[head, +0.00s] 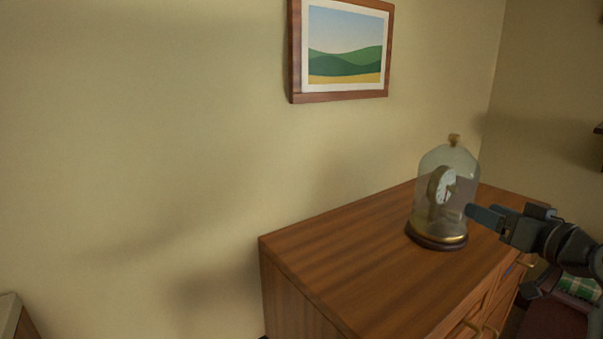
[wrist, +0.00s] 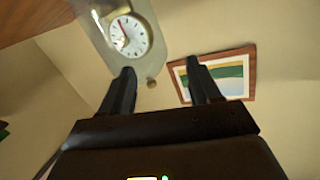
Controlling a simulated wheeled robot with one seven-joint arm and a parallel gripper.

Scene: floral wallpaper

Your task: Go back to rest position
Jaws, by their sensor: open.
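My gripper (head: 482,216) reaches in from the right edge of the head view, over the wooden dresser (head: 340,250). Its fingertips are at the right side of a glass dome clock (head: 437,226); I cannot tell whether they touch the glass. In the wrist view, the two dark fingers of my gripper (wrist: 160,70) are spread apart with nothing between them. The clock's white dial (wrist: 129,37) shows beyond the left finger there. The dome stands upright on a dark and gold round base.
A framed landscape picture (head: 345,50) hangs on the wall behind the dresser. The dresser top left of the clock is clear. A drawer handle (head: 463,330) shows on the dresser's front. A green plaid item (head: 580,287) lies low at the right.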

